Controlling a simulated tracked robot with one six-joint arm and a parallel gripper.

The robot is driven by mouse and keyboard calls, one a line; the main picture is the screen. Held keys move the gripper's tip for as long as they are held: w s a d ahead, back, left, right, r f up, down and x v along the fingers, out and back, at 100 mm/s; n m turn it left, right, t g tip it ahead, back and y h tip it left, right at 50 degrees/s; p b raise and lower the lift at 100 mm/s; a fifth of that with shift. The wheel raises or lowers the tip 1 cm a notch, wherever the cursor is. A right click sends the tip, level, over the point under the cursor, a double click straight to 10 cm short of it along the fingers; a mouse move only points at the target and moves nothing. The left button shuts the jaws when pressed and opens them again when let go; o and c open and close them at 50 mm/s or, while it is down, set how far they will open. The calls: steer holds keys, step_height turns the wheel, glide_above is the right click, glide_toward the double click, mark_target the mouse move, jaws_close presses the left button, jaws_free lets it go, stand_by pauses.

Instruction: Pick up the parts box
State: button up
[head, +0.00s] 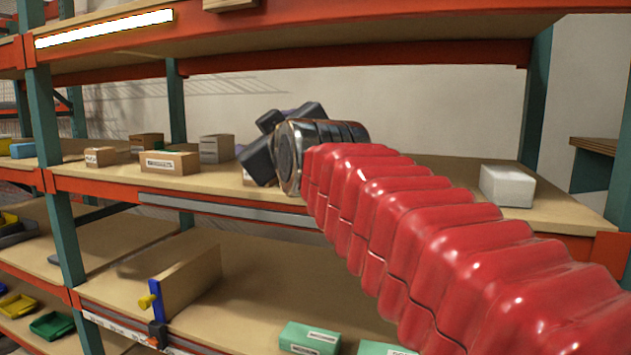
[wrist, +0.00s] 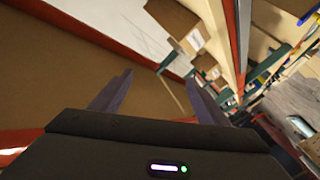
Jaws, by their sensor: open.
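Several brown cardboard boxes stand on the middle shelf in the head view. They include a small box (head: 100,157), a long labelled box (head: 169,163), a box behind it (head: 146,142) and a taller box (head: 216,149). Which one is the parts box I cannot tell. My gripper (head: 262,142) is above the same shelf, right of the taller box, and partly hides another small box (head: 248,178). In the wrist view my gripper (wrist: 160,88) is open, with nothing between the fingers. A labelled cardboard box (wrist: 186,27) shows beyond the fingers, apart from them.
A white box (head: 507,187) stands at the right of the middle shelf (head: 440,170). The shelf above (head: 420,25) hangs over my arm. Below are green boxes (head: 310,338) and an upright wooden board (head: 192,282) with a clamp. Orange beams and green posts frame the rack.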

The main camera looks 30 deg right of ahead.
steer(key=s+d+r+n+t+y, duration=0.1)
steer(key=d+r+n+t, duration=0.2)
steer(key=d+r+n, duration=0.55)
steer(key=s+d+r+n+t+y, duration=0.25)
steer(key=d+r+n, duration=0.25)
steer(key=d+n, duration=0.55)
steer(key=s+d+f+n+g+y, duration=0.1)
steer(key=s+f+n+g+y, duration=0.1)
steer(key=f+n, duration=0.4)
steer(key=s+d+f+n+g+y, duration=0.2)
steer(key=s+f+n+g+y, duration=0.1)
steer(key=f+n+g, duration=0.3)
steer(key=s+d+f+n+g+y, duration=0.1)
steer(key=s+f+n+g+y, duration=0.2)
steer(key=s+f+n+g, duration=0.2)
steer(key=shift+s+d+f+n+g, duration=0.1)
steer(key=shift+f+n, duration=0.15)
steer(key=shift+n, duration=0.3)
steer(key=shift+w+d+f+n+g, duration=0.15)
steer(key=shift+f+n, duration=0.1)
steer(key=shift+n, duration=0.35)
steer(key=shift+s+f+n+g, duration=0.15)
steer(key=shift+f+n, duration=0.1)
steer(key=shift+n, duration=0.3)
steer(key=shift+a, duration=0.1)
